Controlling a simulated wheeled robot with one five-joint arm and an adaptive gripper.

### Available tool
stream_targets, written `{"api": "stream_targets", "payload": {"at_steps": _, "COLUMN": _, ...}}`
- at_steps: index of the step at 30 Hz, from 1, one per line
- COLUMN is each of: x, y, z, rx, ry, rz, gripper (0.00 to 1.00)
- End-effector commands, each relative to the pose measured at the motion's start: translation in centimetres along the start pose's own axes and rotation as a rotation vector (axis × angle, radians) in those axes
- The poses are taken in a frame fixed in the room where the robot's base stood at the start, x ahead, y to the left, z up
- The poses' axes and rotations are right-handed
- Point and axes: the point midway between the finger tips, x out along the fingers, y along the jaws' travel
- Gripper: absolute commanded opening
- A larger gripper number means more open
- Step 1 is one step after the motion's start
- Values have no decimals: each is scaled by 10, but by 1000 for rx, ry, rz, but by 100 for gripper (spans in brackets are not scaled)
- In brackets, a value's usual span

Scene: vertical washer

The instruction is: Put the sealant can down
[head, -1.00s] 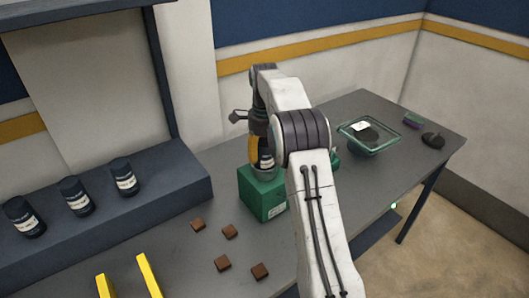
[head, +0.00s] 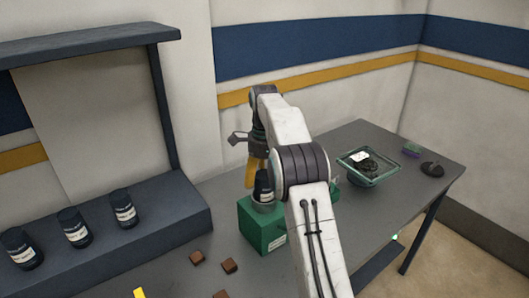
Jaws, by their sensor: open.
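A dark sealant can (head: 264,187) with a pale label stands upright in a round grey holder (head: 268,208) on top of a green box (head: 261,230). My gripper (head: 258,177) is open at the can, with a yellow finger on the can's left side. My arm hides the far right finger and part of the can, so I cannot tell whether the fingers touch it.
Similar dark cans (head: 75,228) stand on a blue-grey ledge (head: 165,205) at left. Small brown blocks (head: 229,265) lie on the grey table. A glass dish (head: 368,167) with dark contents and a dark mouse-like object (head: 432,169) are at right.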

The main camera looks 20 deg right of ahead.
Motion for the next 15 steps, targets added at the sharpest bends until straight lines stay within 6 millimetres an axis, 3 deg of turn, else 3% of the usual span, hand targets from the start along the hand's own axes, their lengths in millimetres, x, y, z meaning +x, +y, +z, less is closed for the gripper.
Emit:
{"api": "stream_targets", "payload": {"at_steps": 11, "x": -78, "y": -1, "z": 0, "rx": 0, "ry": 0, "rz": -2, "gripper": 80}}
{"api": "stream_targets", "payload": {"at_steps": 15, "x": -79, "y": -2, "z": 0, "rx": 0, "ry": 0, "rz": -1, "gripper": 80}}
